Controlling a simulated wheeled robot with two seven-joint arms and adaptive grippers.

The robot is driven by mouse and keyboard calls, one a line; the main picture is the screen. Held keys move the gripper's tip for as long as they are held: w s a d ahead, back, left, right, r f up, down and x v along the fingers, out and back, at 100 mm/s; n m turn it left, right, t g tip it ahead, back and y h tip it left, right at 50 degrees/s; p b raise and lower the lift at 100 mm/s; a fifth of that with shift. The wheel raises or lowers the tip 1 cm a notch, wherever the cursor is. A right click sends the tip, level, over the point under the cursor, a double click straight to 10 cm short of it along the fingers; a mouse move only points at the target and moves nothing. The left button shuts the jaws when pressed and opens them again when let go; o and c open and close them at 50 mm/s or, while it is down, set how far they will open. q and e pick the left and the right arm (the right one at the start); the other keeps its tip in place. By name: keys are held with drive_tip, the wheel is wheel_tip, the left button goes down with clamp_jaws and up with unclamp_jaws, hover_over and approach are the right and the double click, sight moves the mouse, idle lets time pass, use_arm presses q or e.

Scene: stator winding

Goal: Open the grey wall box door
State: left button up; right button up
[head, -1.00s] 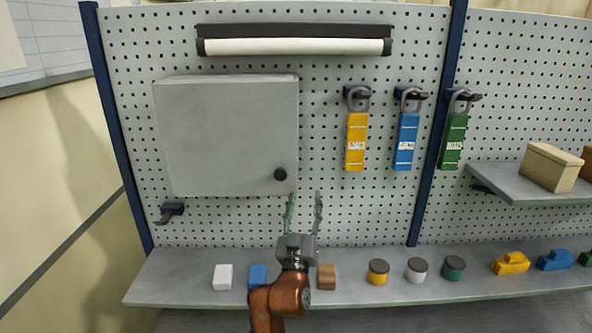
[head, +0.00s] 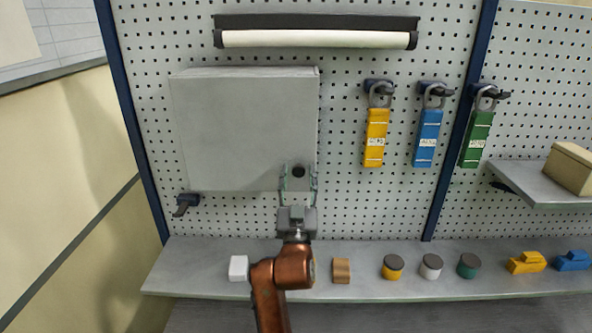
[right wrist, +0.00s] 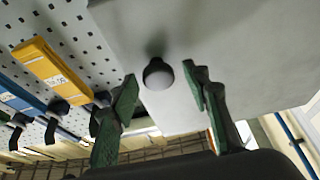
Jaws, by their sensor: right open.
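The grey wall box (head: 240,130) hangs on the pegboard, its door closed. Its dark round knob (head: 298,171) sits at the lower right of the door. My right gripper (head: 298,178) is open in front of the knob, its fingers to either side of it in the head view. In the right wrist view the knob (right wrist: 158,74) stands out from the door (right wrist: 205,35), between and beyond the open green fingertips (right wrist: 160,88). I cannot tell whether the fingers touch the knob; a gap shows on both sides. My left gripper is not in view.
Yellow (head: 375,138), blue (head: 427,138) and green (head: 477,139) tags hang on hooks to the right. A shelf (head: 210,278) below holds small blocks and round pots. A lamp bar (head: 318,38) is above the box, and an empty hook (head: 186,203) is below its left corner.

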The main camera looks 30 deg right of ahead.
clamp_jaws()
idle(0.6)
